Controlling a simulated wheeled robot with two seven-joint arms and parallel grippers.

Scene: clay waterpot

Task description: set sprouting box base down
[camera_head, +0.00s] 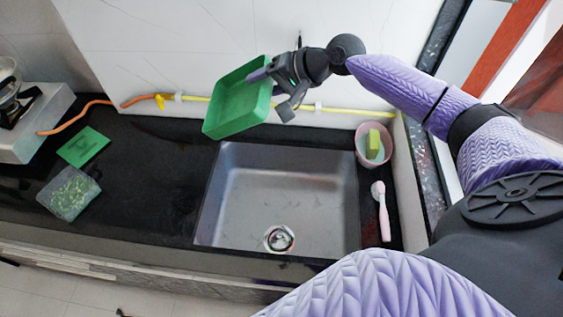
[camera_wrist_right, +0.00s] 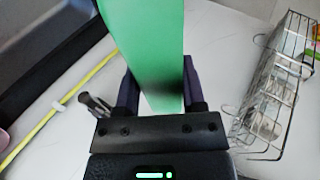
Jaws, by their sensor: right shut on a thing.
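The sprouting box base is a green open tray (camera_head: 229,112), which I see tilted in the head view above the counter's back edge, left of and behind the sink. My right gripper (camera_head: 264,75) is shut on the tray's right wall and holds it up, apart from the counter. In the right wrist view the green tray (camera_wrist_right: 145,40) fills the space between the two dark fingers (camera_wrist_right: 160,90). A flat green piece (camera_head: 83,147) lies on the counter at the left. A clear box with green sprouts (camera_head: 69,194) is in front of it. My left gripper is not in view.
A steel sink (camera_head: 280,195) is set into the black counter (camera_head: 150,190). A pink cup with a yellow-green sponge (camera_head: 373,145) and a pink brush (camera_head: 382,212) are right of it. A stove (camera_head: 30,120) stands far left.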

